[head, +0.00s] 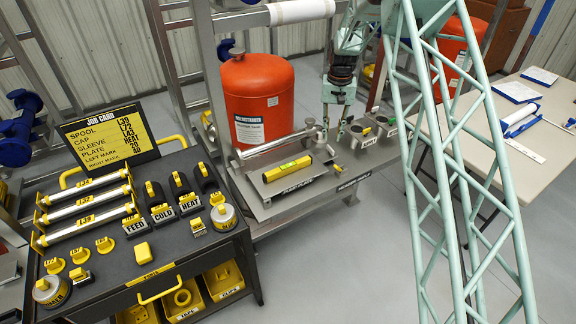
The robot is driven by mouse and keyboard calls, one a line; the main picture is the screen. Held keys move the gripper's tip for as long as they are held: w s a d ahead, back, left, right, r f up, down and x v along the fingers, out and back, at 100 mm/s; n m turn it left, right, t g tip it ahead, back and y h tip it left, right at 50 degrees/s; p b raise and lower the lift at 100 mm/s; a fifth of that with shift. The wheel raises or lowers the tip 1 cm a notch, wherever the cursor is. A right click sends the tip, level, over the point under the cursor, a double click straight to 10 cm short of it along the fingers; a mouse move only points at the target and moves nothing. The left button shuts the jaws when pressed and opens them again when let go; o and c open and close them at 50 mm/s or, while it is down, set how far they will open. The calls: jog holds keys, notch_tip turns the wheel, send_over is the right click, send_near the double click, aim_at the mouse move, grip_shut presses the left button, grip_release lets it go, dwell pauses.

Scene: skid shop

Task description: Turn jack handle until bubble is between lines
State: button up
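A yellow spirit level (287,168) with a green vial lies on the grey plate (275,206) in front of the orange tank. The bubble and lines in its vial are too small to read. A small upright metal fitting (309,124) stands at the plate's back right, by the end of a pale pipe; I cannot tell for sure that it is the jack handle. My gripper (335,126) points down just right of this fitting, its two fingers apart. I see nothing between them, and cannot tell whether a finger touches the fitting.
An orange tank (258,98) stands behind the plate. Cups (381,121) sit on a stand at the right. A black cart (110,265) with pipes, labelled tools and a job card (107,134) is at the left. A pale table (535,150) is far right.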

jog(key=shift+m, duration=0.4)
jog(key=shift+r+m, duration=0.2)
jog(key=shift+m, duration=0.75)
jog(key=shift+r+m, duration=0.2)
jog(key=shift+m, duration=0.75)
